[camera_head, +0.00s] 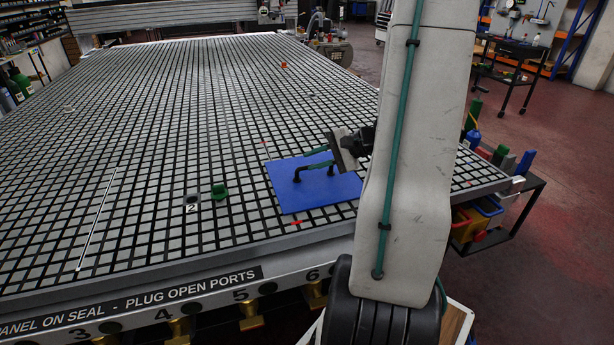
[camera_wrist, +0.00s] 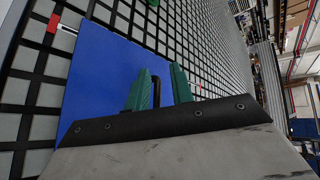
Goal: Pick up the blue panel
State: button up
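The blue panel (camera_head: 325,193) lies flat on the grid table near its front right edge, with a black arched handle (camera_head: 312,171) on top. In the wrist view the panel (camera_wrist: 105,75) fills the left and middle, partly hidden by my gripper. My gripper (camera_head: 311,160) is over the panel at the handle, its green fingers pointing left. In the wrist view my gripper's two green fingers (camera_wrist: 163,88) stand apart, with the black handle (camera_wrist: 156,92) between them. A gap shows beside the handle, so the gripper looks open. Contact with the handle cannot be told.
The black-and-grey grid table (camera_head: 140,150) is mostly clear. A green plug (camera_head: 219,191) stands left of the panel, next to a dark square port marked 2 (camera_head: 192,198). Red marks (camera_head: 296,222) lie near the panel. A thin white rod (camera_head: 97,218) lies farther left.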

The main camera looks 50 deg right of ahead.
aim_at(333, 182)
jog(key=d+f+m, duration=0.1)
jog(key=d, duration=0.1)
jog(key=s+d+f+t+h, duration=0.1)
jog(key=d, duration=0.1)
jog(key=s+d+f+m+h, duration=0.1)
jog(key=d, duration=0.1)
jog(key=shift+s+d+f+m+t, duration=0.1)
jog(key=shift+d+f+m+t, duration=0.1)
jog(key=shift+f+m+t, duration=0.15)
jog(key=shift+w+f, duration=0.15)
jog(key=shift+w, duration=0.15)
jog(key=x, duration=0.6)
jog(key=shift+w+a+f, duration=0.1)
jog(key=shift+w+f, duration=0.05)
jog(key=shift+w, duration=0.2)
grip_shut()
